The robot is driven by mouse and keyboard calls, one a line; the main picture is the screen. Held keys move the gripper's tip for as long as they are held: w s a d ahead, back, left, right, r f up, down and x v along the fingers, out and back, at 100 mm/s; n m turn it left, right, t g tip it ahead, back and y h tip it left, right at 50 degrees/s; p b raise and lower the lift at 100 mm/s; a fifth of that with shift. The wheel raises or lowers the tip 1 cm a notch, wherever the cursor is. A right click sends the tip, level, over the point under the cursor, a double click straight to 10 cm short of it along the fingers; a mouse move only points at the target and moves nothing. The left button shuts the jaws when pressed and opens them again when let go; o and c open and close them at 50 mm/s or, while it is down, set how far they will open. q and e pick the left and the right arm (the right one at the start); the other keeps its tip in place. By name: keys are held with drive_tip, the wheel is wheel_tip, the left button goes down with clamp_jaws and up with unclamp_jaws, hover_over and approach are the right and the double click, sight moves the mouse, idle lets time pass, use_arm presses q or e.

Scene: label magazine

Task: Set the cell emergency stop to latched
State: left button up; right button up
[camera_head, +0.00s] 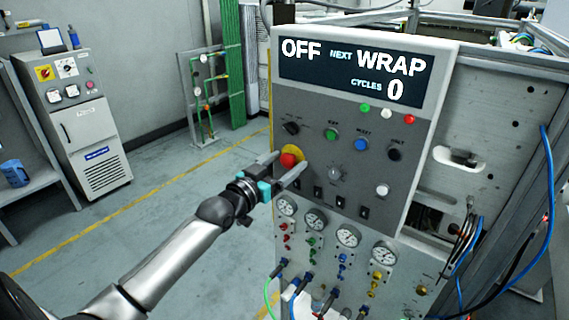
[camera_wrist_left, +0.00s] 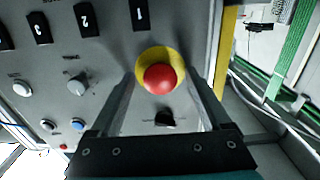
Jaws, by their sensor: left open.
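The emergency stop is a red mushroom button (camera_head: 288,160) on a yellow round base (camera_head: 297,153), at the left edge of the grey control panel (camera_head: 330,110). In the left wrist view the red button (camera_wrist_left: 160,79) sits in front of its yellow base (camera_wrist_left: 158,55). My left gripper (camera_head: 284,166) is open, with one finger on each side of the button. The button lies between the fingers in the left wrist view (camera_wrist_left: 165,85); whether they touch it I cannot tell. I cannot tell from these views whether the button is latched. My right gripper is not in view.
The panel display (camera_head: 352,75) reads OFF, NEXT WRAP, CYCLES 0. A black selector (camera_head: 291,128), a green button (camera_head: 331,134) and a blue button (camera_head: 361,144) are nearby. Pressure gauges (camera_head: 347,236) and hoses lie below. Open floor (camera_head: 170,215) is to the left.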

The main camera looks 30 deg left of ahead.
use_arm(q)
drive_tip(key=s+a, duration=0.1)
drive_tip(key=s, duration=1.4)
drive_tip(key=shift+a, duration=0.15)
drive_tip(key=shift+s, duration=0.1)
idle(0.5)
